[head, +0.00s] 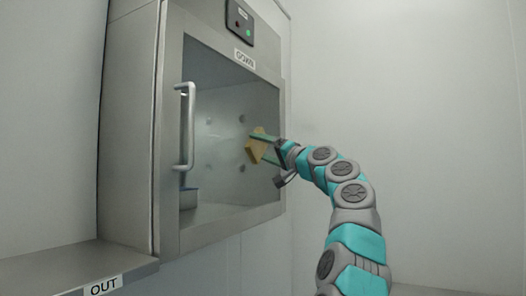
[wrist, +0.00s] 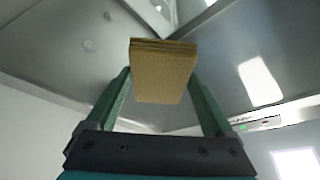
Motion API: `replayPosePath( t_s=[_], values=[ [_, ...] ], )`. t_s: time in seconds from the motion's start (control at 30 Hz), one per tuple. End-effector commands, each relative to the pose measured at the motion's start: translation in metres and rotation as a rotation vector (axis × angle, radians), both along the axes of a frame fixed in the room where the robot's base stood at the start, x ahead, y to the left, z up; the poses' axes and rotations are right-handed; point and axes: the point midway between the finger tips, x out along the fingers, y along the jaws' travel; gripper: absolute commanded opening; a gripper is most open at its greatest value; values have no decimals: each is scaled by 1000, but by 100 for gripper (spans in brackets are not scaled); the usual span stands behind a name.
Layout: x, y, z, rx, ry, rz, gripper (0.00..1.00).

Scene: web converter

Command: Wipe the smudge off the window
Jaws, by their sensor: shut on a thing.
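The window (head: 212,105) is a glass pane in the door of a steel wall cabinet. A faint pale haze (head: 216,133) shows on its middle; I cannot tell clearly where the smudge begins or ends. My gripper (head: 270,151) is shut on a yellow-tan sponge (head: 255,147) in front of the window's right part. In the wrist view the sponge (wrist: 163,75) sits between the two green fingers of my gripper (wrist: 161,88). I cannot tell whether the sponge touches the glass.
An upright bar handle (head: 187,127) stands out on the door's left side. A control panel (head: 240,22) with small lights is above the door. A steel shelf (head: 60,268) marked OUT is at lower left. The space to the right is a plain wall (head: 420,110).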

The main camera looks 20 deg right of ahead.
Motion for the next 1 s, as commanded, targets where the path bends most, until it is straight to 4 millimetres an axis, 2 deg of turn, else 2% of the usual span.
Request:
replayPosePath(
  t_s=[0.23,0.8,1.0],
  values=[
    [-6,-4,0,1,-1,0,42],
    [-46,-35,1,0,-3,0,42],
    [-48,-37,0,0,-2,0,42]
  ],
)
